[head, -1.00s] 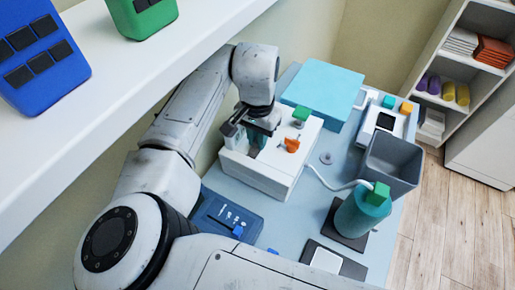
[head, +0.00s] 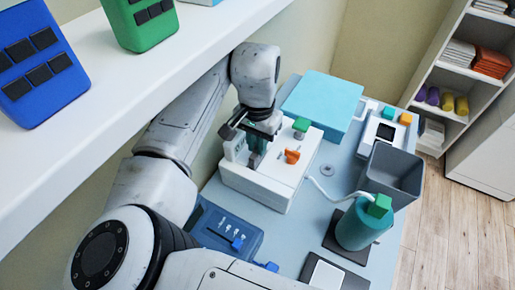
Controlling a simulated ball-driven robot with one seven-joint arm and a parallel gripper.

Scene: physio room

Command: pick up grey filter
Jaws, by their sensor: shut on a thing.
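My gripper (head: 252,131) is above the left part of a white box-shaped device (head: 255,188) on the table. Its dark fingers are shut on a small grey-green piece, which I take to be the grey filter (head: 256,147). The piece is upright and partly hidden by the fingers. Its lower end is at the device's top, by a recess; I cannot tell whether it is clear of it. The device also carries an orange knob (head: 292,156) and a green button (head: 301,125).
A blue box (head: 222,230) is in front. A white shelf (head: 140,95) with blue and green items crosses the upper left.

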